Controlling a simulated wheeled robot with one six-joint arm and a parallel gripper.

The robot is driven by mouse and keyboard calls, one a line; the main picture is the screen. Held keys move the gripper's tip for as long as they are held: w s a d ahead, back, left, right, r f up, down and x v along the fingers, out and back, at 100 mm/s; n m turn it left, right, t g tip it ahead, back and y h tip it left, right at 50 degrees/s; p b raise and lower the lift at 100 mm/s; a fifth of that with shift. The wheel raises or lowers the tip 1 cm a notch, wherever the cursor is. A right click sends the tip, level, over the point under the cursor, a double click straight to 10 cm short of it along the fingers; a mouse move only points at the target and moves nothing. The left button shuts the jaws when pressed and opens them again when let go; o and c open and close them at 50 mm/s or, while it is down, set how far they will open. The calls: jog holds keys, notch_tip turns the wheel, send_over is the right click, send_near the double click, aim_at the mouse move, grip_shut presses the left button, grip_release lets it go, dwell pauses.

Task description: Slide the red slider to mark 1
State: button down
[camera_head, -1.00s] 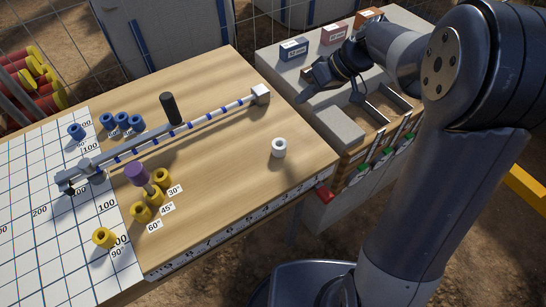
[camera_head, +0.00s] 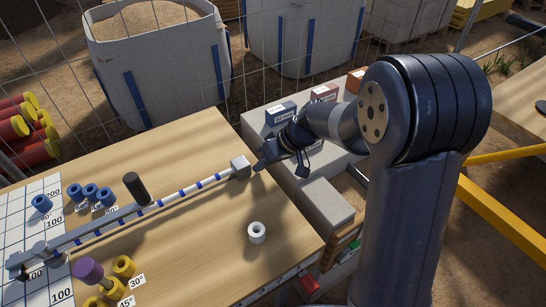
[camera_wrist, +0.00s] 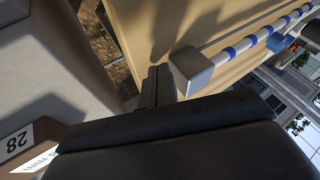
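A red block (camera_head: 309,284), apparently the red slider, sits at the table's front edge near its right corner, low in the head view. The marks beside it are too small to read here, and mark 1 cannot be made out. My gripper (camera_head: 260,163) is well away from it, over the table's far right side, close to the grey end block (camera_head: 240,167) of a striped rod. In the wrist view my gripper's fingers (camera_wrist: 158,86) lie together with nothing seen between them, and the end block (camera_wrist: 190,72) is just beside them. The red block is not in the wrist view.
The striped rod (camera_head: 188,191) runs across the table, with a black upright handle (camera_head: 136,188). A white ring (camera_head: 257,233) stands near the front right. Blue and yellow cylinders stand at left. A grey cabinet with coloured boxes is at right. Bare wood lies around the ring.

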jog(key=shift+s+a, duration=0.15)
jog(key=shift+s+a+f+b, duration=0.1)
jog(key=shift+s+a+b, duration=0.5)
jog(key=shift+b, duration=0.25)
jog(key=shift+a, duration=0.2)
jog(key=shift+d+r, duration=0.1)
jog(key=shift+r, duration=0.1)
